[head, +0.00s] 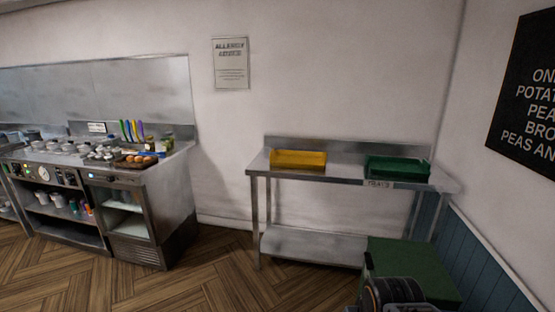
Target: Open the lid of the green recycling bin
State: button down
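The green recycling bin (425,262) is at the bottom right of the head view, in front of the steel table's right part. Its flat green top shows and looks closed. The lower part of the bin is cut off by the picture's bottom edge. A dark, rounded part that looks like my own arm covers the bin's near left side. My gripper's fingers do not show in this view.
A steel table (345,174) with a lower shelf holds a yellow tray (299,160) and a dark green tray (397,169). The blue-panelled right wall (485,262) is close beside the bin. A cooking counter (125,180) stands at left. Wooden floor (215,275) between is clear.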

aim_at(387, 258)
jog(key=k, duration=0.6)
jog(key=u, duration=0.5)
jog(key=i, duration=2.25)
jog(key=z, duration=0.3)
